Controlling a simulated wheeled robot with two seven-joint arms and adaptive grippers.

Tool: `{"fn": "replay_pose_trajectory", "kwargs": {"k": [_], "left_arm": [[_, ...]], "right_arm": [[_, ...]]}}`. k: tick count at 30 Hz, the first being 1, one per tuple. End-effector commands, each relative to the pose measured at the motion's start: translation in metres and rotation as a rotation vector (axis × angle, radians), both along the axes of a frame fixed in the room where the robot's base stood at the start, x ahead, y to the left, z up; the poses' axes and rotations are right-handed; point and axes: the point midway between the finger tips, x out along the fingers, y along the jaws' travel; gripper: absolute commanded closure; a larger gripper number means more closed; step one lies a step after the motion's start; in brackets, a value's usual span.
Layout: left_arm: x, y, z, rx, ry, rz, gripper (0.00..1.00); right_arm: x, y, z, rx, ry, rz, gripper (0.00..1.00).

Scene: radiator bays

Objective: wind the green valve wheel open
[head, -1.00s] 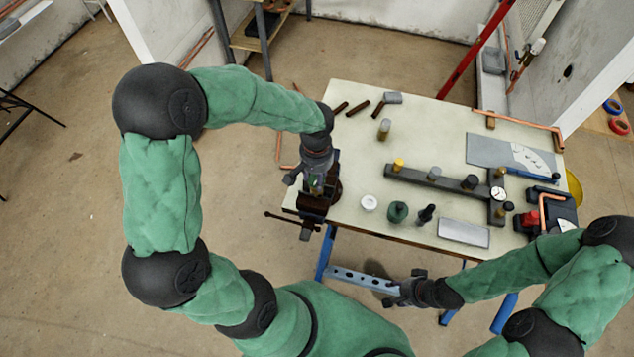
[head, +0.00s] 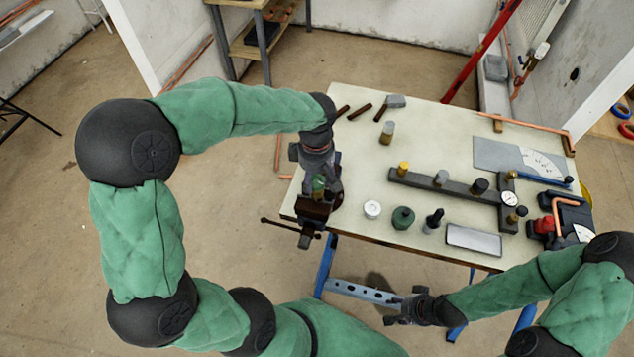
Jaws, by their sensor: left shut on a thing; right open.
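My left gripper (head: 318,182) reaches down over the vise (head: 308,228) at the left end of the workbench. It is shut on a small green thing (head: 318,188) just above the vise. This looks like the green valve wheel, but the fingers hide much of it and I cannot make out its rim or turn angle. My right gripper (head: 402,308) is open and empty, low in front of the bench's near edge.
The workbench (head: 350,225) carries a dark manifold bar (head: 450,187) with a gauge (head: 509,199), a white roll (head: 372,209), a dark green container (head: 402,217) and a grey tray (head: 473,240). Copper pipe (head: 530,126) lies at the back right.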

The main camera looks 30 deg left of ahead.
Motion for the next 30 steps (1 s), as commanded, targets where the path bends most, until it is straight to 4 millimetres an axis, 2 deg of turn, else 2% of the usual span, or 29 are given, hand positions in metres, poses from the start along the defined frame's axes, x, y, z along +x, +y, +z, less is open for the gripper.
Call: {"fn": "replay_pose_trajectory", "kwargs": {"k": [1,10,20,21,22,23,30], "left_arm": [[-0.004,-0.002,-0.007,-0.002,0.013,0.053,0.96],[-0.004,-0.002,-0.007,0.000,0.015,0.381,0.96],[-0.004,-0.002,-0.006,0.001,0.018,0.443,0.96],[-0.004,-0.002,-0.006,0.001,0.018,0.443,0.49],[-0.004,-0.002,-0.006,0.001,0.017,0.443,0.41],[-0.004,-0.002,-0.005,0.001,0.017,0.442,0.37],[-0.002,-0.001,-0.002,0.000,0.008,0.443,0.37]], "right_arm": [[0.000,0.000,-0.005,0.000,0.000,0.000,0.55],[0.000,0.000,-0.016,0.000,0.000,0.000,0.55],[0.000,0.000,-0.016,0.000,0.000,0.000,0.55],[0.000,0.000,-0.016,0.000,0.000,0.000,0.55],[0.000,0.000,-0.016,0.000,0.000,0.000,0.55],[0.000,0.000,-0.016,0.000,0.000,0.000,0.55],[0.000,0.000,-0.016,0.000,0.000,0.000,0.55]]}}
